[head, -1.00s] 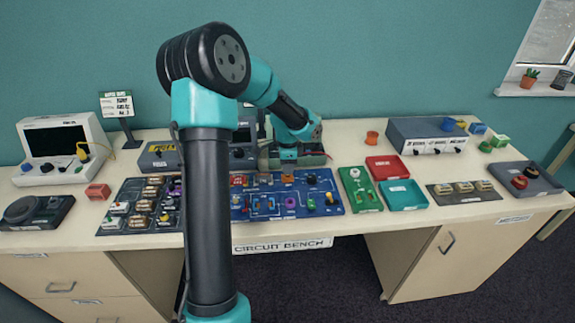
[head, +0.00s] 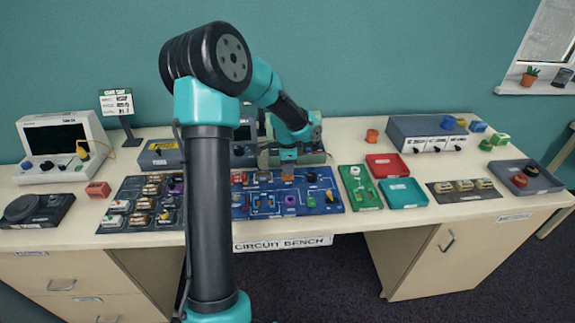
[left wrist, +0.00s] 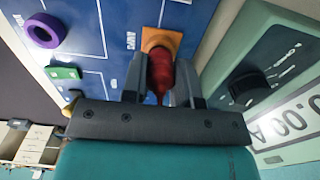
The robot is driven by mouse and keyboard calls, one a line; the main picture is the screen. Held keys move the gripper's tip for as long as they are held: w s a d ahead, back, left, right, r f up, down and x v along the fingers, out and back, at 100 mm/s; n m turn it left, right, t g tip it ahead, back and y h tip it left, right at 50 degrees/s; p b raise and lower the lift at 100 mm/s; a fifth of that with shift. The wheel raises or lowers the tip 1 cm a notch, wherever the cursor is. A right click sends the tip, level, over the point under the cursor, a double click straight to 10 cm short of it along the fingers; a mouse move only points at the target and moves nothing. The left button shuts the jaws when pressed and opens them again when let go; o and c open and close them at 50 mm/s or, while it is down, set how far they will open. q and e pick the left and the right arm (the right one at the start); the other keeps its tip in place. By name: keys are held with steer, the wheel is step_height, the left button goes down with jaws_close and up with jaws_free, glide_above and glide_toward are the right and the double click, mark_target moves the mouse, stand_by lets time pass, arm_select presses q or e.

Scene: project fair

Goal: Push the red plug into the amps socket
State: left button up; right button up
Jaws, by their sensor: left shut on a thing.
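My left gripper (left wrist: 163,82) is shut on the red plug (left wrist: 160,72) in the left wrist view. The plug's far end lines up with an orange block (left wrist: 163,38) on the blue board; I cannot tell whether they touch. To the right, a green meter (left wrist: 285,40) shows a display with an "A" and a black round part (left wrist: 248,87); which opening is the amps socket is unclear. In the head view the left gripper (head: 289,160) points down at the far edge of the blue board, in front of the green meter (head: 314,158). My right gripper is out of view.
The blue circuit board (head: 268,213) carries several small parts, including a purple ring (left wrist: 44,30) and a green piece (left wrist: 64,73). A red tray (head: 385,167) and a teal tray (head: 403,194) stand to its right. A dark parts board (head: 135,190) lies to its left.

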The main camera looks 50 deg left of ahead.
arm_select(q)
steer(key=shift+f, duration=0.3)
stand_by(0.4)
steer(key=o, duration=1.5)
steer(key=shift+r, duration=0.1)
steer(key=shift+r, duration=3.9)
steer(key=shift+f, duration=0.1)
steer(key=shift+f, duration=2.2)
steer(key=shift+w, duration=0.1)
